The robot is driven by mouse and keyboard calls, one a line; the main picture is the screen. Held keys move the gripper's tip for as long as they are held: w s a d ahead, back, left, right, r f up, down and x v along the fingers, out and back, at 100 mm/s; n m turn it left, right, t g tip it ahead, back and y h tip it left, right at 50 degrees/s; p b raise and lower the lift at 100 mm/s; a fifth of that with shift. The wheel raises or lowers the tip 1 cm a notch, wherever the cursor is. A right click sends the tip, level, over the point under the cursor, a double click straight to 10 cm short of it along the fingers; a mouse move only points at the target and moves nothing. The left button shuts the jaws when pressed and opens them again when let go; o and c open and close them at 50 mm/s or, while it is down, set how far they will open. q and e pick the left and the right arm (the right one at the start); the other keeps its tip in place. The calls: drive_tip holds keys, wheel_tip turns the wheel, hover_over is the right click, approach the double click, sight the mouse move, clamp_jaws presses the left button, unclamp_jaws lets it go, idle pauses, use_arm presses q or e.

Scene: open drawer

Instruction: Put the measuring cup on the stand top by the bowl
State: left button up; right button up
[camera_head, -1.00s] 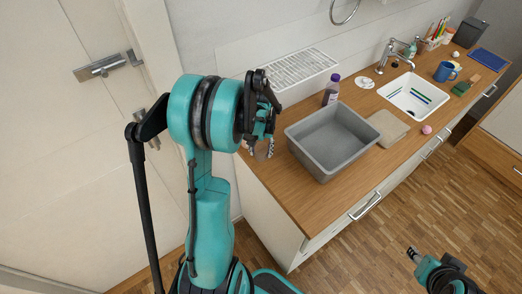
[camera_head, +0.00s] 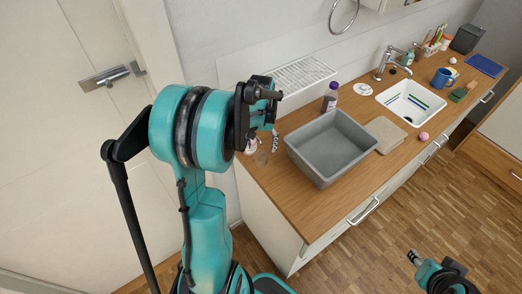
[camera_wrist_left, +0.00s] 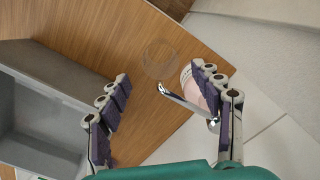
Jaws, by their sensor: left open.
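My left gripper (camera_head: 263,140) is open over the near left end of the wooden counter. A pinkish-white cup-like thing (camera_wrist_left: 190,80) is partly hidden behind the right-hand finger. A shiny metal strip, like a handle, lies across it. A clear round glass-like thing (camera_wrist_left: 160,58) stands beside it on the counter, and also shows in the head view (camera_head: 262,157). I cannot tell which is the measuring cup. No bowl or stand shows clearly. My right gripper (camera_head: 413,257) is low at the right, over the floor.
A grey open tub (camera_head: 325,170) stands on the counter (camera_head: 300,215), right of my left gripper. A purple-capped bottle (camera_head: 330,98), a beige folded cloth (camera_head: 385,134) and a white sink (camera_head: 410,112) lie beyond. A pale grooved panel (camera_head: 301,73) is behind.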

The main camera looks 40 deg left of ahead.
use_arm(q)
wheel_tip(320, 180, up, 4)
drive_tip(key=shift+p, duration=0.4)
drive_tip(key=shift+d+r, duration=0.15)
drive_tip(key=shift+r, duration=0.15)
drive_tip(key=s+d+r+m+t, duration=0.3)
drive_tip(key=s+d, duration=0.2)
drive_tip(key=d, duration=0.5)
drive_tip(key=s+d+r+m+t, duration=0.2)
drive_tip(key=s+d+r+t, duration=0.1)
drive_tip(key=d, duration=0.7)
drive_tip(key=s+t, duration=0.1)
drive_tip(key=s, duration=0.1)
drive_tip(key=shift+s+d+r+m, duration=0.25)
drive_tip(key=shift+s+r+m, duration=0.05)
drive_tip(key=shift+r+m, duration=0.1)
drive_tip(key=shift+f, duration=0.1)
